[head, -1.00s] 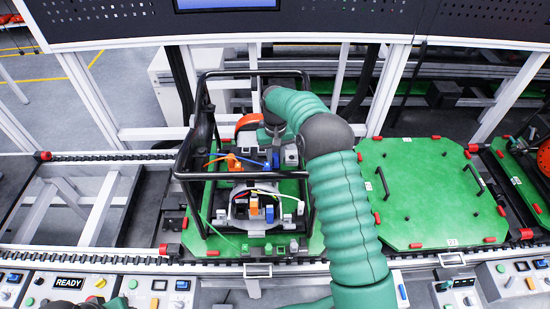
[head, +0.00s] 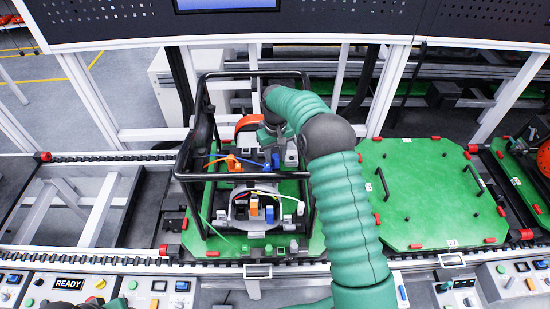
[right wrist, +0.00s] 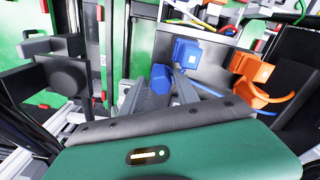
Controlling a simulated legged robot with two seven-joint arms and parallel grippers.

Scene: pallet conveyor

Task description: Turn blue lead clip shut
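The blue lead clip shows in the right wrist view as a blue lever (right wrist: 162,78) close to a blue block (right wrist: 187,53) on a grey panel. In the head view the blue clip (head: 276,160) sits inside the black frame, partly in my arm's shadow. My right gripper (right wrist: 165,92) reaches in from above, its grey fingers at the blue lever. Whether they press on it cannot be told.
The black tube frame (head: 243,177) surrounds the unit, its bars close to my right arm. Orange clips (right wrist: 250,68) sit right of the blue one in the wrist view. A green pallet (head: 425,195) stands to the right. Control panels line the front edge.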

